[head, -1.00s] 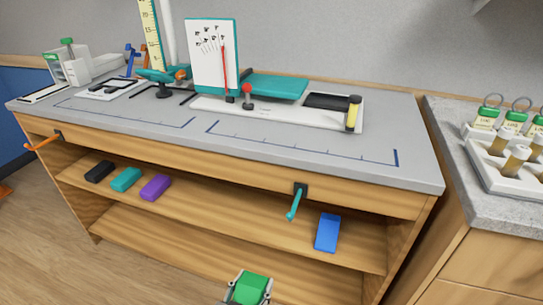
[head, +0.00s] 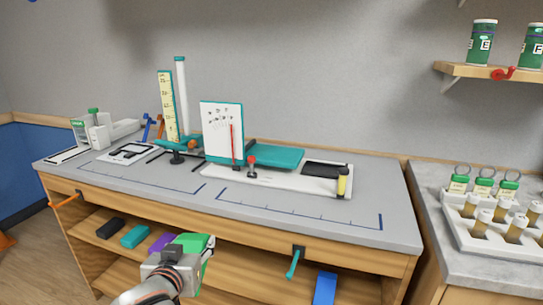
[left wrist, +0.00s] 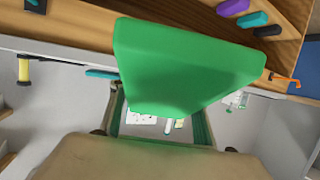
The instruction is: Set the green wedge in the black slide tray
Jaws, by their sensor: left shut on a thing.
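My left gripper (head: 200,252) is shut on the green wedge (head: 190,240), held in front of the bench's front edge. In the left wrist view, the wedge (left wrist: 185,65) fills the middle, between the fingers, and hides much of the scene behind it. A flat black rectangular piece (head: 326,169) lies at the right end of a long white base on the bench. A small white plate with a black frame (head: 128,152) lies further left. I cannot tell for certain which is the black slide tray. My right gripper is out of view.
A white chart board (head: 221,131) and a teal block (head: 273,156) stand on the bench, with a yellow cylinder (head: 342,182) nearby. The bench's front strip is clear. Black, teal and purple blocks lie on the shelf below. A vial rack (head: 500,230) stands at right.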

